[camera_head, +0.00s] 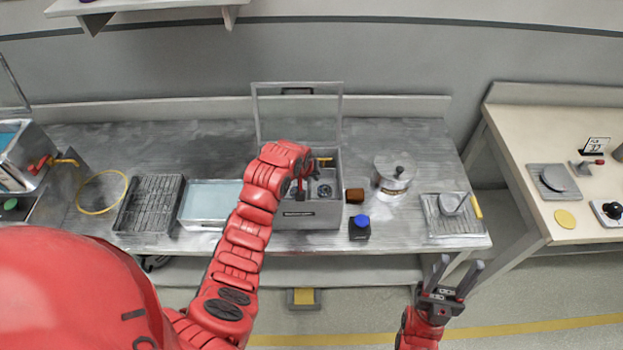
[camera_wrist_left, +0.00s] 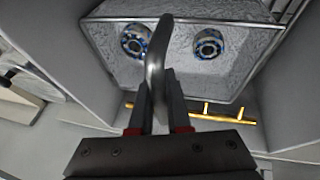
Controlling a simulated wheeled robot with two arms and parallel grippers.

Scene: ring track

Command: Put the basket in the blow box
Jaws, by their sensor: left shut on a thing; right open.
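The blow box is a grey box (camera_head: 308,221) at the back middle of the bench, its framed clear lid (camera_head: 341,115) raised. My left gripper (camera_head: 299,188) is over the box, reaching down inside its outline. In the left wrist view, my left gripper (camera_wrist_left: 158,85) is shut on the bent metal handle of the mesh basket (camera_wrist_left: 215,75). Two ring-shaped bearings lie in the basket. The box walls stand around the basket; I cannot tell whether it rests on the box floor. My arm hides part of the box. My right gripper (camera_head: 458,275) is open and empty, in front of the bench.
A blue-water tray (camera_head: 208,203), a dark grate (camera_head: 148,205) and a yellow ring (camera_head: 102,192) lie to the left. A brown block (camera_head: 355,195), a blue-capped bottle (camera_head: 360,228), a metal pot (camera_head: 393,174) and a grey tray (camera_head: 435,228) stand to the right. A second table (camera_head: 560,125) is further right.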

